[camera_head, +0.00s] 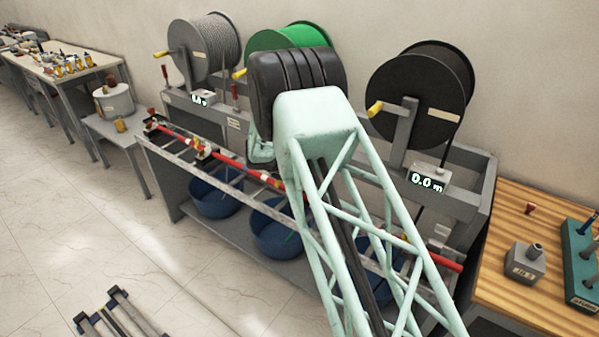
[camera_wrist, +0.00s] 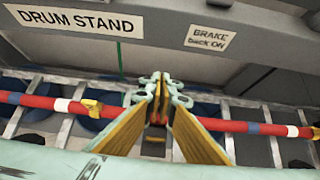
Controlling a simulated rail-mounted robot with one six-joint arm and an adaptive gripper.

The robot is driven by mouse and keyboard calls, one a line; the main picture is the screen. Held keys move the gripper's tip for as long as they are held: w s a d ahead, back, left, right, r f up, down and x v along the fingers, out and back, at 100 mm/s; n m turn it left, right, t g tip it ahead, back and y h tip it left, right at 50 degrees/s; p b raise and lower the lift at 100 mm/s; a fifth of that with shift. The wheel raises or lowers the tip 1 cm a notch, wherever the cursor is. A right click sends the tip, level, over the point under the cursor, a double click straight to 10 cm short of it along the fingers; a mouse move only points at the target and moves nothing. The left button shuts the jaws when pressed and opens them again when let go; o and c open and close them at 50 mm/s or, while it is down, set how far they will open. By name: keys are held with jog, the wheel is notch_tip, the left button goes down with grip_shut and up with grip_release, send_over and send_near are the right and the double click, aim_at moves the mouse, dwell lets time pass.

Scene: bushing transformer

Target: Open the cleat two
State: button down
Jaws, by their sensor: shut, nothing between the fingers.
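A red cable (camera_wrist: 38,101) with blue and white bands runs across a metal rack in the wrist view. A yellow cleat (camera_wrist: 92,107) sits on it left of my gripper, and part of another yellow piece (camera_wrist: 316,131) shows at the right edge. My gripper (camera_wrist: 160,84) is shut and empty, in front of the cable's middle; its yellow-padded fingers hide that stretch. In the head view, yellow fittings (camera_head: 201,151) sit along the red cable (camera_head: 232,160), and my arm hides my gripper. I cannot tell which cleat is number two, or whether any is open.
A grey drum stand (camera_wrist: 150,45) rises behind the cable. Grey (camera_head: 205,48), green (camera_head: 290,36) and black (camera_head: 425,95) drums stand on it. Blue tubs (camera_head: 215,197) sit under the rack. A wooden bench (camera_head: 500,285) is at right; floor at left is largely clear.

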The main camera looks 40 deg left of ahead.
jog(key=shift+w, duration=0.25)
jog(key=shift+s+r, duration=0.15)
jog(key=shift+r, duration=0.05)
dwell(0.5)
jog(key=v, duration=0.9)
jog(key=shift+r, duration=0.4)
dwell(0.5)
